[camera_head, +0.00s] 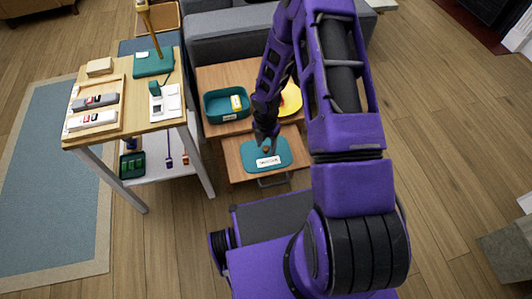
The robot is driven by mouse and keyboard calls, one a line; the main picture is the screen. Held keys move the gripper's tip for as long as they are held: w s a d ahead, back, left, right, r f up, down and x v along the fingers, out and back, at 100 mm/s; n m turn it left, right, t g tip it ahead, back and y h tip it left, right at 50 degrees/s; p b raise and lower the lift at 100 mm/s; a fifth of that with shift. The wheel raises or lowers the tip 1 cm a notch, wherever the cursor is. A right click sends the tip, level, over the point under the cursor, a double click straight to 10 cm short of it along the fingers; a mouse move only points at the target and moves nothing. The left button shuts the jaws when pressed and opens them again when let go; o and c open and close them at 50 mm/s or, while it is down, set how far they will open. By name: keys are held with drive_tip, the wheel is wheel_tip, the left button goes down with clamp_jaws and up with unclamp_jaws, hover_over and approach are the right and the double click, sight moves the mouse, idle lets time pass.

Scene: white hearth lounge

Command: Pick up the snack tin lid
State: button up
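The snack tin lid (248,154) looks like the teal, rounded rectangular piece with a white label, lying on the front part of a low wooden table. A small brownish knob shows near its middle. My gripper (266,145) points down right over the lid, at or just above the knob. The fingers are dark and small here, so I cannot tell whether they are open or touch the knob.
Behind the lid, a teal open bin (212,113) holds a yellow item, and a yellow plate (291,99) is partly hidden by my arm. A taller wooden-top table (140,117) stands at left. A grey sofa (225,45) is behind. The floor at right is mostly clear.

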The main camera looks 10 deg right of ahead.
clamp_jaws()
idle(1.2)
